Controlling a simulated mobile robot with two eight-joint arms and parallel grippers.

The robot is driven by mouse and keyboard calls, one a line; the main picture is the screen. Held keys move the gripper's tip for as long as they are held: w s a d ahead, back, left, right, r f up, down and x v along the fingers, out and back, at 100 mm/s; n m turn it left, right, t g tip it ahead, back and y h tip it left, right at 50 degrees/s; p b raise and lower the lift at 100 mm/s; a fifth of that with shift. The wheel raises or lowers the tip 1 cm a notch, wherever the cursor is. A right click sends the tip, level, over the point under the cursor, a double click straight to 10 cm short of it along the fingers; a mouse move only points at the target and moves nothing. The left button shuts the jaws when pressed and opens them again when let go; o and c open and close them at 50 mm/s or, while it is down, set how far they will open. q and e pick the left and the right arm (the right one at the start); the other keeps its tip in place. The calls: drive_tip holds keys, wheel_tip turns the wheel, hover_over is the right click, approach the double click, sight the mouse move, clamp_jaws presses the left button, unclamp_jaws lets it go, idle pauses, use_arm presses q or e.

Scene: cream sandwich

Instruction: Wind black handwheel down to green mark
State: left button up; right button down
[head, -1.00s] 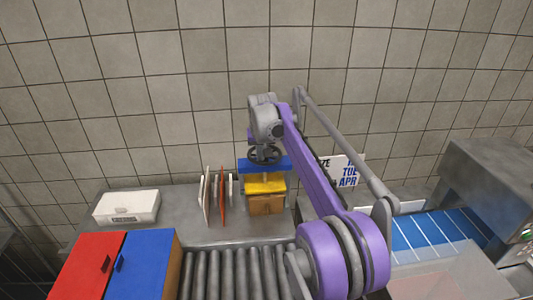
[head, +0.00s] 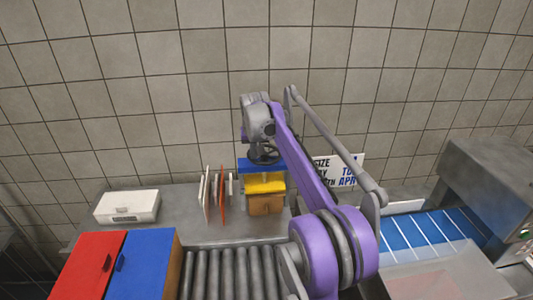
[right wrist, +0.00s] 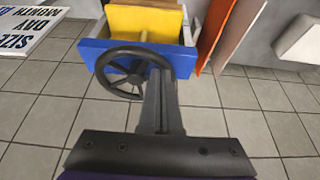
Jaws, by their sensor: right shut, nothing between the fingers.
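The black handwheel (right wrist: 134,77) sits over a blue top plate (right wrist: 90,48) in the right wrist view, with a yellow plate (right wrist: 150,22) below it on the same press. In the head view the handwheel (head: 264,156) is partly hidden under my wrist, above the blue top plate (head: 249,166) and yellow plate (head: 264,186). My right gripper (right wrist: 160,80) is shut and empty, its fingers at the wheel's right side, overlapping the rim in view. I cannot tell whether they touch it. No green mark can be made out. My left gripper is not in view.
Upright orange and white boards (head: 211,192) stand left of the press. A white box (head: 127,206), red and blue bins (head: 140,266), and rollers (head: 235,272) lie left and in front. A printed sign (head: 345,172) and blue conveyor (head: 432,230) are at the right.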

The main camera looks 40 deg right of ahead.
drive_tip(key=shift+w+a, duration=0.1)
drive_tip(key=shift+w, duration=1.1)
drive_tip(key=shift+s+r, duration=0.1)
drive_tip(key=shift+r, duration=1.15)
drive_tip(key=s+d, duration=0.1)
drive_tip(key=d, duration=0.1)
drive_tip(key=s+d, duration=0.2)
drive_tip(key=d, duration=0.1)
drive_tip(key=s+d, duration=0.2)
drive_tip(key=shift+s+d, duration=0.15)
drive_tip(key=shift+s, duration=0.05)
drive_tip(key=shift+f, duration=0.25)
